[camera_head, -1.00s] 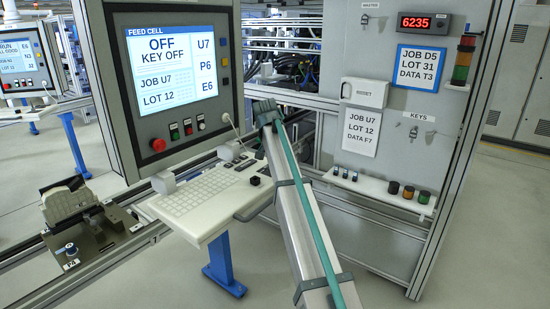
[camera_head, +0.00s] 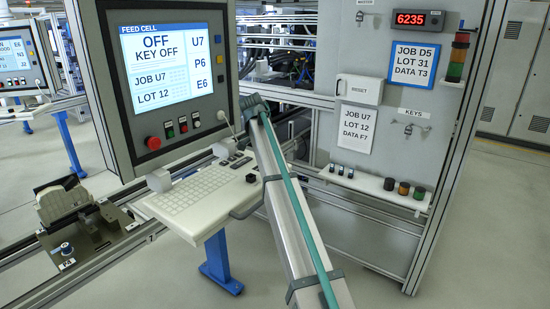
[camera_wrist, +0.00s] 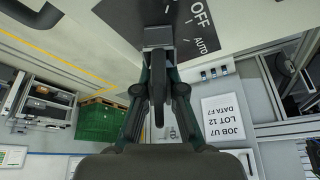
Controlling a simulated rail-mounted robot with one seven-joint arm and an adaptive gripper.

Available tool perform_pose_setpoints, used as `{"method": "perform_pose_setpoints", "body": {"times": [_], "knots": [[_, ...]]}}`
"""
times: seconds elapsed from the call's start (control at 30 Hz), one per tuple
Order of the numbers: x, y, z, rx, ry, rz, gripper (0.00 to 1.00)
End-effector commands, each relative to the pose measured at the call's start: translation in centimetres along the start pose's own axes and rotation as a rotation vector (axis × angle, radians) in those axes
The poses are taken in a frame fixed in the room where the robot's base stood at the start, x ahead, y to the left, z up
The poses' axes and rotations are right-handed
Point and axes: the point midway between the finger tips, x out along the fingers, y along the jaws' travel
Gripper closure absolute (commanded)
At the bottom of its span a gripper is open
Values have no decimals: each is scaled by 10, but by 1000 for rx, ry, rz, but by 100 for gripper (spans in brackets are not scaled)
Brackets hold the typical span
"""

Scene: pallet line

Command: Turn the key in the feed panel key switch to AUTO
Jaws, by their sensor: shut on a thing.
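The feed panel (camera_head: 172,75) stands at the left in the head view. Its screen (camera_head: 165,62) reads OFF and KEY OFF. In the wrist view, the dark key switch plate (camera_wrist: 115,18) carries the words OFF (camera_wrist: 201,14) and AUTO (camera_wrist: 208,46). My gripper (camera_wrist: 159,52) is shut at this plate, its fingertips close together at the plate's lower part. The key is mostly hidden between the fingertips, so its angle cannot be told. In the head view my arm reaches up to the panel's right edge, and the fingertips are hidden there.
A keyboard shelf (camera_head: 190,203) juts out below the panel. A board (camera_head: 395,160) with job sheets and hanging keys stands to the right, with a small ledge (camera_head: 375,187) of caps below. Open floor (camera_head: 150,285) lies in front.

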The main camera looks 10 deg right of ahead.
Motion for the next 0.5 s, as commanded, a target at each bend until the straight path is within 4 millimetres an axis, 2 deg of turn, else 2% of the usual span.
{"method": "perform_pose_setpoints", "body": {"times": [0.13, 0.2, 0.33, 0.5], "knots": [[0, 2, 1, 189, -2, 80, 100], [0, 5, 2, 201, -3, 84, 84], [0, 5, 2, 199, -3, 82, 63], [0, 5, 1, 198, -3, 81, 63]]}}
